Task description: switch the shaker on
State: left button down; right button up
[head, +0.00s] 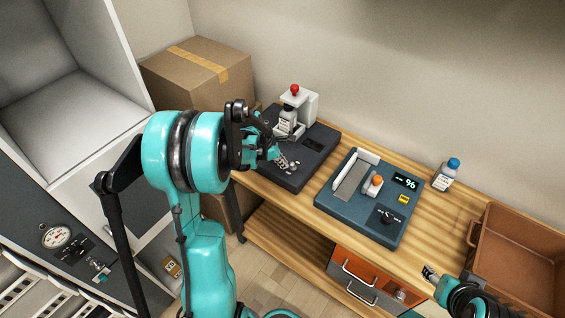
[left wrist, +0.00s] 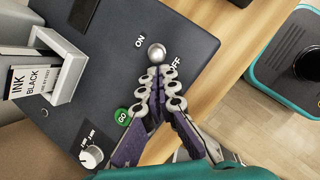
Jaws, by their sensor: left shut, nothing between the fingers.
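The shaker looks to be the dark slab-shaped machine (head: 318,160) on the bench, with a bottle (head: 288,118) in its white clamp under a red knob. In the left wrist view the shaker's top (left wrist: 105,72) shows a silver ball-ended switch (left wrist: 156,53) between the words ON and OFF. Its setting is unclear. My left gripper (head: 284,163) is over the shaker's front part. In the left wrist view its closed, empty fingertips (left wrist: 160,72) are right beside the switch ball; I cannot tell if they touch. My right gripper (head: 431,272) is low at the right, its fingers too small to judge.
The shaker also has a green GO button (left wrist: 122,116) and a white dial (left wrist: 91,156). A blue device (head: 330,200) with a display stands to its right. A blue-capped bottle (head: 445,178) and brown crate (head: 520,255) are farther right. A cardboard box (head: 195,80) is behind my left arm.

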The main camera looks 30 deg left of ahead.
pick_arm(q)
jog(key=shift+w+r+g+p, duration=0.25)
jog(key=shift+w+g+p, duration=0.2)
jog(key=shift+g, duration=0.35)
jog(key=shift+w+r+g, duration=0.15)
jog(key=shift+w+g, duration=0.05)
jog(key=shift+g, duration=0.3)
jog(key=shift+w+d+g+p, duration=0.1)
jog(key=shift+w+g+p, duration=0.25)
jog(key=shift+g, duration=0.15)
jog(key=shift+w, duration=0.1)
jog(key=shift+r, duration=0.2)
jog(key=shift+r+p, duration=0.6)
jog(key=shift+r, duration=0.1)
